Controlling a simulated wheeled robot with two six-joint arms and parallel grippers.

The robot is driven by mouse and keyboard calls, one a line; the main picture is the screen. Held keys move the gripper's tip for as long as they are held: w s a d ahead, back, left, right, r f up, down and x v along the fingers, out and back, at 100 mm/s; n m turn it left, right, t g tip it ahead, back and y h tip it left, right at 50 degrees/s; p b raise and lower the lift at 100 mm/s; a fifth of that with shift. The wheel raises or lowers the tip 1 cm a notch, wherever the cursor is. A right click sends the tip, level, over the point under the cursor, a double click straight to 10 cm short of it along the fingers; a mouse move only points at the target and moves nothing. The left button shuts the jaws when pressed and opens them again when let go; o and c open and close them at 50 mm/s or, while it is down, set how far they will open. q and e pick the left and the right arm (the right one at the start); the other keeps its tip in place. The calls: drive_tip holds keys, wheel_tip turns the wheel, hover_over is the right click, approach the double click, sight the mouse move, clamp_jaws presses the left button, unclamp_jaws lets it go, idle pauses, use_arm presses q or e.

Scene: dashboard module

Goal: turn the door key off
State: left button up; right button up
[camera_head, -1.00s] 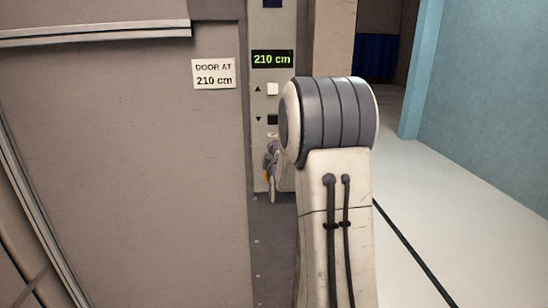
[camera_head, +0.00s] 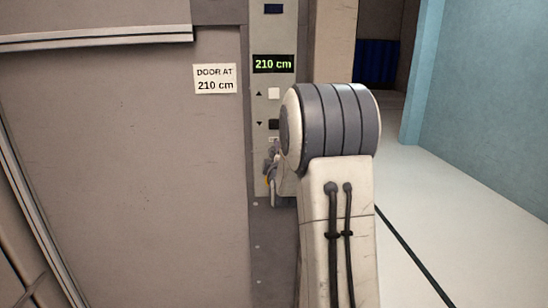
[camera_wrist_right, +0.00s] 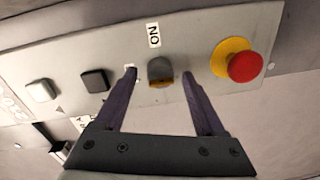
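The door key (camera_wrist_right: 160,72) is a short grey knob with an orange-yellow lower edge, on the grey control panel (camera_wrist_right: 200,28). A label reading "ON" (camera_wrist_right: 153,35) is beside it. My right gripper (camera_wrist_right: 159,73) is open in the right wrist view, one finger on each side of the key. Gaps show between the fingers and the key; I cannot tell whether the tips touch the panel. In the head view my right gripper (camera_head: 272,168) is small at the panel's lower part, partly behind my arm, and the key cannot be made out. My left gripper is not in view.
A red stop button (camera_wrist_right: 243,66) on a yellow base sits close to one finger. A white button (camera_wrist_right: 39,90) and a black button (camera_wrist_right: 95,80) are on the other side. The display (camera_head: 273,64) reads 210 cm, matching the door sign (camera_head: 215,79).

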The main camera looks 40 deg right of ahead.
drive_tip(key=b+v, duration=0.1)
drive_tip(key=v, duration=0.9)
drive_tip(key=shift+s+a, duration=0.15)
drive_tip(key=shift+a, duration=0.05)
drive_tip(key=s+a+f+g+y+p, duration=0.1)
drive_tip(key=a+f+g+y+p, duration=0.15)
drive_tip(key=a, duration=0.65)
drive_tip(key=s+a+f+g+y+p, duration=0.1)
drive_tip(key=a+y, duration=0.3)
drive_tip(key=a, duration=0.5)
drive_tip(key=s+a+f+g+y+p, duration=0.1)
drive_tip(key=a+g+y+p, duration=0.15)
drive_tip(key=a, duration=0.65)
drive_tip(key=s+a+g+p, duration=0.2)
drive_tip(key=s+a+g, duration=0.2)
drive_tip(key=s, duration=0.7)
drive_tip(key=s+a+m+g+y+p, duration=0.1)
drive_tip(key=s+a+g, duration=0.4)
drive_tip(key=s, duration=0.7)
drive_tip(key=shift+s+a+p, duration=0.15)
drive_tip(key=shift+a+p, duration=0.45)
drive_tip(key=shift+p, duration=0.25)
